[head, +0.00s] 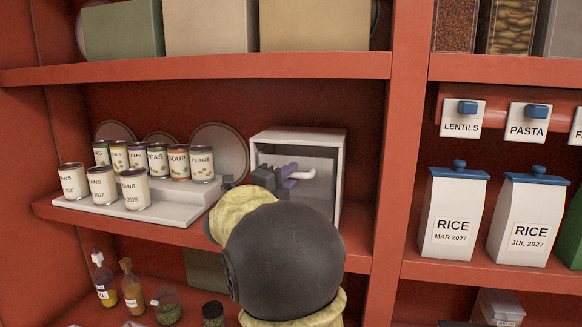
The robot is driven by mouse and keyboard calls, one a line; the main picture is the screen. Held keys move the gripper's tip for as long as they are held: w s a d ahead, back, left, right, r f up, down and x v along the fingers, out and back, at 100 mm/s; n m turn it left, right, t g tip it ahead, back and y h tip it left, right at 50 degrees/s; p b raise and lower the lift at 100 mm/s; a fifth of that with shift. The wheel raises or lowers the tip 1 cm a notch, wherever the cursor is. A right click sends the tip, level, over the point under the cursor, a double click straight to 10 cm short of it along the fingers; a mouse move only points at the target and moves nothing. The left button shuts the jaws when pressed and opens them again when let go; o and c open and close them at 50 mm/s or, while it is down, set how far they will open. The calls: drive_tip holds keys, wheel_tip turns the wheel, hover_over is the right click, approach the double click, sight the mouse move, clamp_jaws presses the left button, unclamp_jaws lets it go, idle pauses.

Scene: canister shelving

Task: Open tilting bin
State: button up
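A white box-shaped bin housing (341,160) stands on the middle red shelf, with a grey panel (318,163) inside its open front. I take this to be the tilting bin; whether the panel is tilted I cannot tell. Small dark, purple and white parts show there, and a short white bar (304,173) sticks out to the right. Which of these are fingers and which a handle is unclear. The finger opening and any contact are hidden.
Several labelled cans (158,162) stand on a white stepped riser (155,211) left of the box. A red upright (398,140) is close on its right. White rice canisters (455,213) and lentils and pasta dispensers are beyond it.

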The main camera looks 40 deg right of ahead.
drive_tip(key=shift+w+d+r, duration=0.1)
drive_tip(key=shift+w+d, duration=0.05)
drive_tip(key=shift+d, duration=0.2)
clamp_jaws()
